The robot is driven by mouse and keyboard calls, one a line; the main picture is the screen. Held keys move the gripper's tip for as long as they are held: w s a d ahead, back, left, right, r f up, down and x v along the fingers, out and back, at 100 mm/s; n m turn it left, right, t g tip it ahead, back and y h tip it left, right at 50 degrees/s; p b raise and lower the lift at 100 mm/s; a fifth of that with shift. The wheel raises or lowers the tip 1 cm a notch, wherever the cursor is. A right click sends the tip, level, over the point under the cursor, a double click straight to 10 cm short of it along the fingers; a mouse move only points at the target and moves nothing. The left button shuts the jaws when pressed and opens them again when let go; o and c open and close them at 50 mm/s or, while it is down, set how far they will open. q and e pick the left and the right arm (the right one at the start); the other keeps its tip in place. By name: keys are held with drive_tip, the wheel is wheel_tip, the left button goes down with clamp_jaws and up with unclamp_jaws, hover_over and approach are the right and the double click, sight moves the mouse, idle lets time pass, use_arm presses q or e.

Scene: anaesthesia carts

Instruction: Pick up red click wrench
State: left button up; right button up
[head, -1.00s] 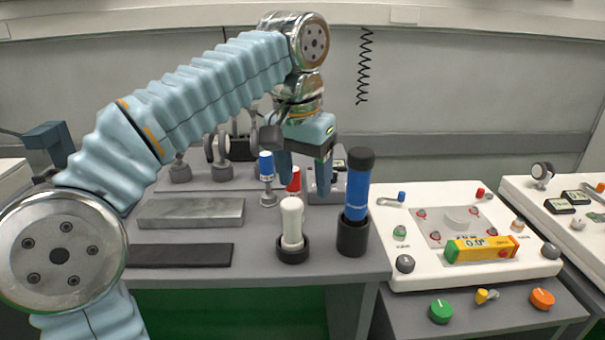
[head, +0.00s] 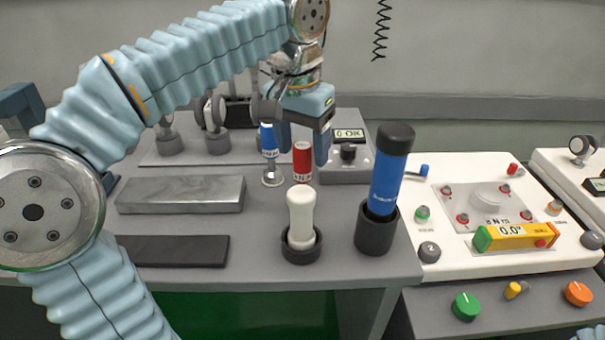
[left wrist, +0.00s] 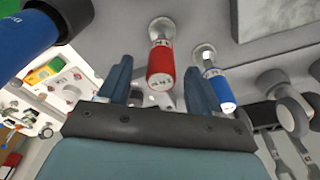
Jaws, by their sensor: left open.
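The red click wrench (head: 303,163) is a short red cylinder with white N·m lettering, standing upright on the grey bench. In the left wrist view the red wrench (left wrist: 161,66) shows between the two blue fingers. My left gripper (head: 304,150) is open, with one finger on each side of the red wrench's top in the head view. It is also open in the left wrist view (left wrist: 157,78); I cannot tell whether a finger touches the wrench. A blue click wrench (head: 268,140) stands just left of the red one and close to a finger.
A white-handled tool (head: 301,218) and a tall blue cylinder (head: 387,180) stand in black holders in front. A grey metal block (head: 181,194) lies left. A display box (head: 345,168) stands behind right. A white control panel (head: 455,254) is farther right.

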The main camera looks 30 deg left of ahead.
sight(303, 169)
use_arm(q)
drive_tip(key=f, duration=0.5)
drive_tip(key=shift+w+f+b, duration=0.3)
drive_tip(key=shift+f+b, duration=0.05)
drive_tip(key=shift+b, duration=0.05)
clamp_jaws()
drive_tip(key=shift+r, duration=0.1)
wheel_tip(303, 169, up, 10)
drive_tip(key=shift+f+p, duration=0.1)
drive_tip(key=shift+p, duration=1.05)
